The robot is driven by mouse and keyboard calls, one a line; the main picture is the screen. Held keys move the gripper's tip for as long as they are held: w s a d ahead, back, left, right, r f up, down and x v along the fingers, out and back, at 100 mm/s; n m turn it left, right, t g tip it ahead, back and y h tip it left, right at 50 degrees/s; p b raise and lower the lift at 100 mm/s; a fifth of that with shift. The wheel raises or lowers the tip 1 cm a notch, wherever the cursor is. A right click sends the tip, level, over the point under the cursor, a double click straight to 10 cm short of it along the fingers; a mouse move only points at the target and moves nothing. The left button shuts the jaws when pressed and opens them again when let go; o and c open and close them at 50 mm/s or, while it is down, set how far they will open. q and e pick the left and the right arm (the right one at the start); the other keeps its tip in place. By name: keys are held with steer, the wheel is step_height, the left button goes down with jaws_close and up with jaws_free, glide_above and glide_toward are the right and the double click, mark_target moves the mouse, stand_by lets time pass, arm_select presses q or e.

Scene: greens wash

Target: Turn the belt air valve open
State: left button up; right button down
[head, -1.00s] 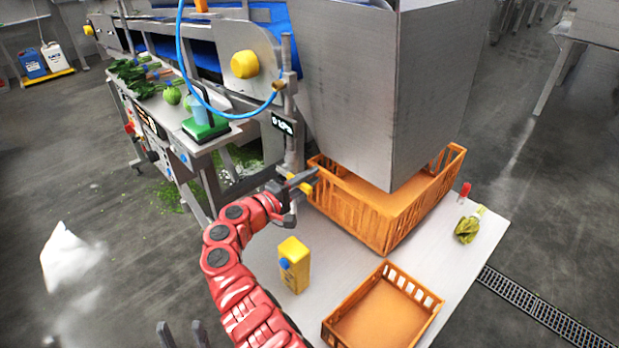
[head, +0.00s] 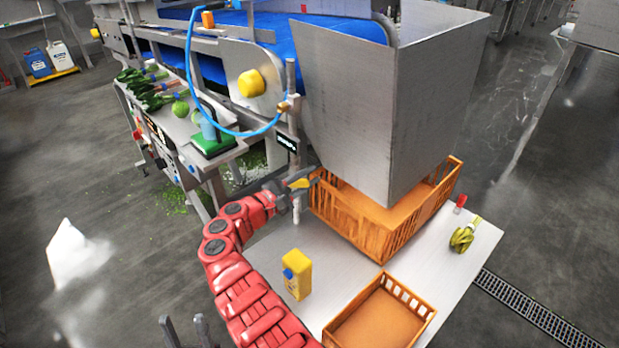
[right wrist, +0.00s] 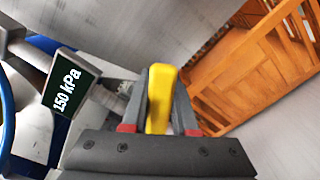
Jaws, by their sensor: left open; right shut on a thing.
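The belt air valve has a yellow handle (head: 301,183) on the metal post (head: 293,140) beside the belt. My right gripper (head: 308,178) is at the handle, at the end of the red arm. In the right wrist view the yellow handle (right wrist: 159,98) is between the two grey fingers of my right gripper (right wrist: 162,90), which is shut on it. The valve body is mostly hidden. The gauge display (right wrist: 70,88) reads 150 kPa; it also shows in the head view (head: 286,142). My left gripper (head: 184,332) is open and empty at the bottom edge.
A blue hose (head: 190,75) loops to the post. A steel chute (head: 385,100) stands over an orange crate (head: 350,215) right of the valve. A yellow jug (head: 297,274), a smaller orange crate (head: 380,315) and yellow-green gloves (head: 464,238) rest on the table (head: 330,265).

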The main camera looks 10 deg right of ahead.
stand_by(0.4)
steer(key=c, duration=0.7)
jaws_free()
steer(key=shift+a, duration=0.15)
